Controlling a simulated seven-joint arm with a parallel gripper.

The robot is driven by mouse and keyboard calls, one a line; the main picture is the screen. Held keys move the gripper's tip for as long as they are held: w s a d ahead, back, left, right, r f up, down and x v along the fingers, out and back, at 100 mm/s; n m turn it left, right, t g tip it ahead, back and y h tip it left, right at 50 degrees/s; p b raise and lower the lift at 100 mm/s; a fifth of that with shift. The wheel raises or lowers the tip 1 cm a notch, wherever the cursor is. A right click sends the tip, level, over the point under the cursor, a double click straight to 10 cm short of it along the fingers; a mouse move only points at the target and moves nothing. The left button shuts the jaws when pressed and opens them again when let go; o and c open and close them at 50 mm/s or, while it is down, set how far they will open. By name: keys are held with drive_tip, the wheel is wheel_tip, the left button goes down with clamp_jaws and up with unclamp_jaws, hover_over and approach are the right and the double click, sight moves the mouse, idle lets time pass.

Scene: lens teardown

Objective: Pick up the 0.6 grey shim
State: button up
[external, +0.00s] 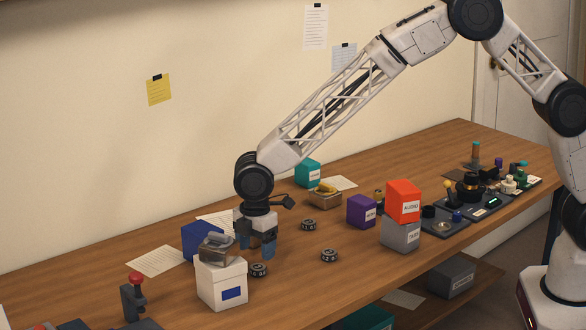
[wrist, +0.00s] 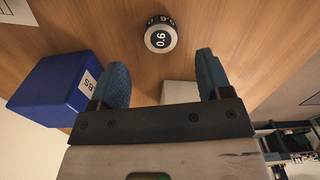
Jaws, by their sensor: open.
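In the external view my gripper (external: 256,248) points down above the table, close to a dark disc (external: 258,270). Two similar discs lie further right, one behind (external: 308,225) and one in front (external: 329,256). Their marks are too small there to tell which is the 0.6 shim.
A purple box (external: 361,211) and a red box (external: 403,201) on a grey box stand right. Bare table surrounds the discs.

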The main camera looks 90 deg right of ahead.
sight(258, 266)
drive_tip(key=shift+s+d+f, duration=0.1)
drive_tip(key=shift+s+f, duration=0.05)
drive_tip(key=shift+f, duration=2.4)
drive_tip(key=shift+c, duration=0.3)
drive_tip(key=c, duration=1)
drive_tip(key=shift+c, duration=0.3)
drive_tip(key=shift+r, duration=0.85)
wheel_tip(258, 266, up, 2)
drive_tip(key=shift+r, duration=0.1)
drive_tip(key=s, duration=0.5)
drive_tip(key=s+d, duration=0.1)
drive_tip(key=s, duration=0.4)
drive_tip(key=s+r, duration=0.1)
drive_tip(key=s, duration=0.5)
drive_tip(key=shift+d, duration=0.2)
